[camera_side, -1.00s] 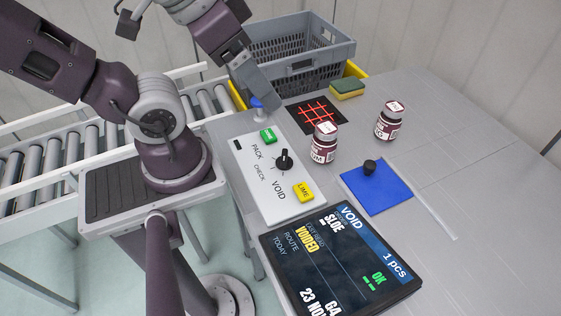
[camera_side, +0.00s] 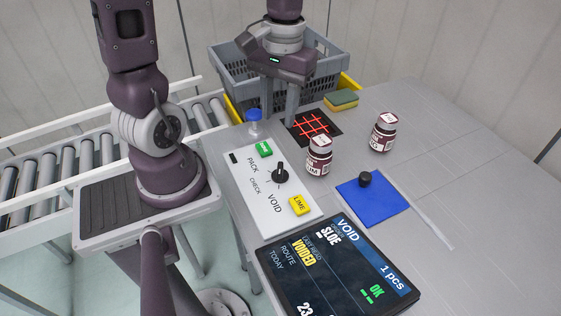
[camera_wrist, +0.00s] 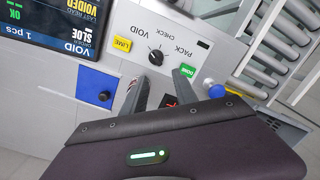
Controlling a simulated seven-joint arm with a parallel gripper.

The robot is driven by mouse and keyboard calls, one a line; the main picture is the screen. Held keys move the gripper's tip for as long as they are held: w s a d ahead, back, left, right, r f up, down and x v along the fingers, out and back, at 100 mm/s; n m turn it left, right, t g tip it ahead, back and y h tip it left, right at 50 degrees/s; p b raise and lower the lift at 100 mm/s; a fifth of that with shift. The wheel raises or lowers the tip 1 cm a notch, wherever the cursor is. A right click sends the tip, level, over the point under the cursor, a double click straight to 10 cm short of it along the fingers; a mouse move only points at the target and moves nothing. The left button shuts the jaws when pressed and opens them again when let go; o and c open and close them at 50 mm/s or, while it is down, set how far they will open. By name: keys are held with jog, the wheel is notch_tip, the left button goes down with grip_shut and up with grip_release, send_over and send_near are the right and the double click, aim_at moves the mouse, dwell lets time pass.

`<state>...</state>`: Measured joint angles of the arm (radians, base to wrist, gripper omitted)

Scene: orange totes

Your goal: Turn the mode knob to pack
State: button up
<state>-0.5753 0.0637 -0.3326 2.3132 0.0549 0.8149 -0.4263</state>
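The mode knob (camera_side: 281,173) is a black dial on a white panel (camera_side: 262,219) with the labels PACK, CHECK and VOID. Which label its pointer faces is too small to tell surely; the screen (camera_side: 334,262) reads VOID. The knob also shows in the wrist view (camera_wrist: 156,57), beyond my fingertips. My gripper (camera_side: 281,112) points down behind the panel, near the black mat with red lines. Its two fingers are apart with nothing between them, also in the wrist view (camera_wrist: 160,80). It is clear of the knob.
A green button (camera_side: 264,149) and a yellow LIME button (camera_side: 300,205) flank the knob. A grey crate (camera_side: 232,77) is behind.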

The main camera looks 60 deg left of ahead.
aim_at(280, 165)
notch_tip(280, 165, down, 15)
jog(key=n+h, duration=0.2)
jog(key=n+g+h, duration=0.1)
jog(key=n+h, duration=0.1)
jog(key=shift+w+r+n+g, duration=0.2)
jog(key=shift+n+g, duration=0.1)
jog(key=shift+n, duration=0.1)
grip_shut()
